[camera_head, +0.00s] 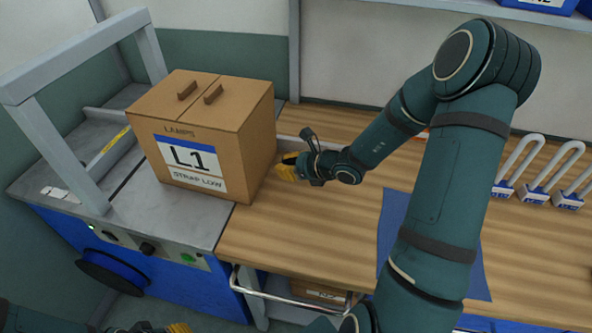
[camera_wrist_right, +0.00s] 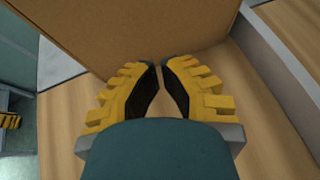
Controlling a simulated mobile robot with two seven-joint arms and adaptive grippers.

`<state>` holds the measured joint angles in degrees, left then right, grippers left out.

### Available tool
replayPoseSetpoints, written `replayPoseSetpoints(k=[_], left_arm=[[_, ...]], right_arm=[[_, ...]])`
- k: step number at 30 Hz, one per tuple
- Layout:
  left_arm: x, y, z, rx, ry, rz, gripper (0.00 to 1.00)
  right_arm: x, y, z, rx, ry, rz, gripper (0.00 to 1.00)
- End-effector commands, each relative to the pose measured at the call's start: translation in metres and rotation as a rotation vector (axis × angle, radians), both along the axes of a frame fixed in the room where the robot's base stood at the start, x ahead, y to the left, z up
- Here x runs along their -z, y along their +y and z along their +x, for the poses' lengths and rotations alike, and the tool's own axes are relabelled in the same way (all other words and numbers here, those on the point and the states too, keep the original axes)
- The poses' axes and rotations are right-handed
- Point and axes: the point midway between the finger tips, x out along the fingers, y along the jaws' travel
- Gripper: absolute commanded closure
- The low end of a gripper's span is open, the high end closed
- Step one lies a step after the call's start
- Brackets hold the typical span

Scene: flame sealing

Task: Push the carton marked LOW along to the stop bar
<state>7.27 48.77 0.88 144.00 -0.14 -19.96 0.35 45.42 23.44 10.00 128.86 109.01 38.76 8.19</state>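The brown carton (camera_head: 200,128), with a white-and-blue label reading "L1" and "STRAP LOW", stands upright on the grey metal bed at left, its right side by the wooden bench. My right gripper (camera_head: 284,168) is just right of the carton's right face. Its yellow fingers (camera_wrist_right: 160,66) have their tips together, pointing at the carton wall (camera_wrist_right: 140,35); I cannot tell whether they touch it. A low grey bar with a yellow strip (camera_head: 112,144) lies left of the carton; it may be the stop bar. Only a yellow bit of my left gripper (camera_head: 178,328) shows at the bottom edge.
A grey arch frame (camera_head: 45,130) stands over the bed left of the carton. The wooden bench (camera_head: 300,235) is clear in front. A blue mat (camera_head: 393,212) and several padlock-like items (camera_head: 535,190) lie to the right. A grey rail (camera_wrist_right: 275,50) runs beside the gripper.

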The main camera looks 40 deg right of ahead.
Motion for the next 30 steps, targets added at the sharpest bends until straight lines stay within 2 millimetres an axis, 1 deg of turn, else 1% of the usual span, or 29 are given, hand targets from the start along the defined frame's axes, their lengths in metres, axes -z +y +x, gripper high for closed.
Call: replayPoseSetpoints(k=[3, 6, 20, 30], left_arm=[[0.004, 0.000, 0.001, -0.001, -0.002, 0.000, 0.60], [0.005, 0.000, 0.001, 0.000, -0.002, 0.000, 0.60], [0.005, 0.000, 0.001, -0.001, -0.002, 0.000, 0.60], [0.017, 0.000, 0.001, -0.001, -0.002, 0.000, 0.60]], right_arm=[[0.001, 0.007, 0.009, -0.001, -0.001, 0.001, 1.00], [0.000, 0.009, 0.011, 0.000, 0.000, 0.000, 1.00], [0.000, 0.010, 0.012, 0.000, 0.000, 0.000, 1.00], [0.001, 0.023, 0.028, -0.002, -0.001, -0.001, 1.00]])
